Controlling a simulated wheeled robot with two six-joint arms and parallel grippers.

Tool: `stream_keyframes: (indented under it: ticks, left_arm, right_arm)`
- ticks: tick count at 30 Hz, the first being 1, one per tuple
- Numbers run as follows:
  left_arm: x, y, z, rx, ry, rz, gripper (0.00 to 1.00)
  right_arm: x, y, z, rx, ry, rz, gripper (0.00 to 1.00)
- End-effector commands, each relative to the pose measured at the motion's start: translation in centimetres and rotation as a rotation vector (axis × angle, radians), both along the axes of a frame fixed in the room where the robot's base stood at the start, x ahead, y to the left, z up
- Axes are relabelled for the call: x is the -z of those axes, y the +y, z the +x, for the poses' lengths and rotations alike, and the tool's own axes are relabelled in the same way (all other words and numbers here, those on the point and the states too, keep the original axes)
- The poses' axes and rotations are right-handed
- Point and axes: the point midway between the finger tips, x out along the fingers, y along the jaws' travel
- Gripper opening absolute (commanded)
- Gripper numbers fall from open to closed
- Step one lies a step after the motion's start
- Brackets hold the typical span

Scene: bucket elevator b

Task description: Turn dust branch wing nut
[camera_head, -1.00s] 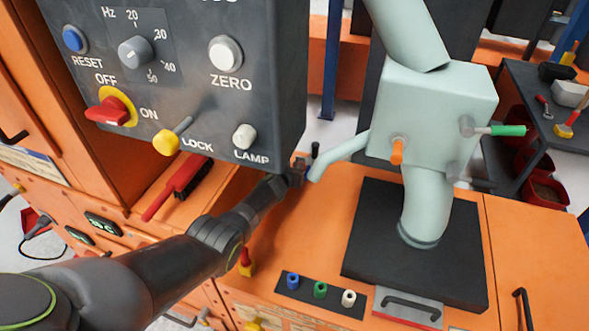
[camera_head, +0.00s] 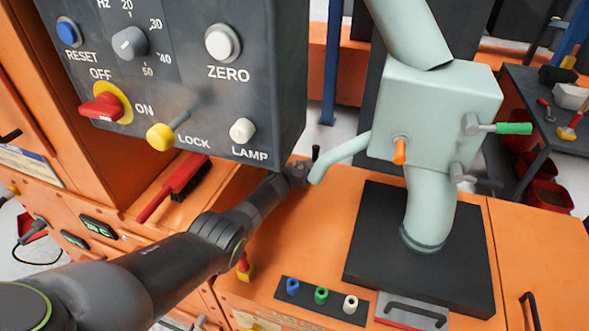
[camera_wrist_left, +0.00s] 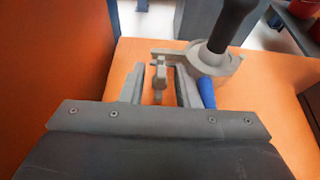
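The pale green dust branch (camera_head: 340,158) slopes down to the left from the side of the pale green box. In the left wrist view, a small grey wing nut (camera_wrist_left: 160,78) hangs on a grey clamp plate (camera_wrist_left: 216,63). My left gripper (camera_wrist_left: 160,88) is open, with one finger on each side of the wing nut and gaps visible beside it. Whether a finger touches the nut is unclear. In the head view, my left gripper (camera_head: 299,170) is at the lower end of the branch, and the nut is hidden. My right gripper is not in view.
A black handle (camera_wrist_left: 233,22) rises from the clamp beside my gripper, and a blue part (camera_wrist_left: 206,93) sits below it. The dark control panel (camera_head: 190,80) overhangs my arm at left. A red brush (camera_head: 178,183) lies behind my arm. The orange deck (camera_head: 290,235) around the gripper is mostly clear.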

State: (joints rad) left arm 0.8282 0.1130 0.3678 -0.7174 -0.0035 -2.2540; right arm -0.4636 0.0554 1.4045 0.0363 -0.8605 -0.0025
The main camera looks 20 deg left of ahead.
Motion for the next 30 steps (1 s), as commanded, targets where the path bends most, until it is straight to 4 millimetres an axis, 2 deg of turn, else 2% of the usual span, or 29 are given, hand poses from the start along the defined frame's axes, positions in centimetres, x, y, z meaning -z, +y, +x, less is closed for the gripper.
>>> stream_keyframes:
  ticks: [1, 6, 14, 23, 30]
  left_arm:
    - [0.0, 0.0, 0.0, 0.0, 0.0, 0.0, 0.23]
    - [0.0, 0.0, 0.0, 0.0, 0.0, 0.0, 0.0]
    - [0.0, 0.1, 0.0, 0.0, 0.001, -0.021, 0.0]
    - [0.1, 0.2, 0.0, -0.002, 0.009, -0.244, 0.0]
    - [0.1, 0.2, 0.0, -0.001, 0.012, -0.362, 0.0]
  right_arm:
    - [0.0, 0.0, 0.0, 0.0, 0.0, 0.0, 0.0]
    - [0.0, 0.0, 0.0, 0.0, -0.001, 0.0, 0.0]
    - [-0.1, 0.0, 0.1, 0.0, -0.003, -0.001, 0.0]
    - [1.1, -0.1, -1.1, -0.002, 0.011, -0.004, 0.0]
    - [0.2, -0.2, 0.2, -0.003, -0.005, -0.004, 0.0]
